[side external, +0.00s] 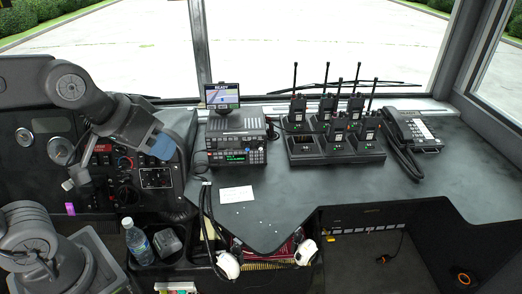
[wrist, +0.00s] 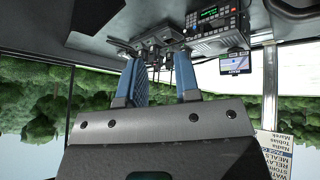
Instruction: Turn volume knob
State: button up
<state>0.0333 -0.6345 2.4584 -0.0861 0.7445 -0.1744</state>
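The radio (side external: 237,150) is a dark box with a lit green display, standing on the dash table. Small knobs and keys sit on its front, but they are too small to tell which one is the volume knob. In the wrist view the radio (wrist: 212,17) shows upside down at the top, beyond my fingers. My gripper (side external: 165,150) has blue fingers and hangs to the left of the radio, in front of the dash panel and apart from the radio. In the wrist view the two fingers of my gripper (wrist: 158,66) stand apart with nothing between them.
A small navigation screen (side external: 222,95) stands above the radio. A charger with several handheld radios (side external: 333,148) and a phone (side external: 412,130) stand to the right. A white card (side external: 236,194) and black cables lie in front. A bottle (side external: 137,243) stands low at left.

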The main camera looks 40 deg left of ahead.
jog(key=w+d+f+n+t, duration=0.2)
jog(key=w+n, duration=0.5)
jog(key=w, duration=0.2)
jog(key=w+d+f+n+t+y, duration=0.1)
jog(key=w+d+f+n+t, duration=0.15)
jog(key=w+n, duration=0.5)
jog(key=w+d+f+n+t, duration=0.1)
jog(key=w+d+n, duration=0.2)
jog(key=w+n, duration=0.5)
jog(key=n+y, duration=1.3)
jog(key=n, duration=0.5)
send_near(261, 149)
jog(key=v, duration=0.4)
jog(key=shift+s+d, duration=0.2)
jog(key=shift+d, duration=0.05)
jog(key=shift+a, duration=0.1)
jog(key=shift+w+a+n, duration=0.1)
jog(key=shift+a+n, duration=0.15)
jog(key=x, duration=1.3)
jog(key=shift+w+r, duration=0.1)
jog(key=shift+w, duration=0.05)
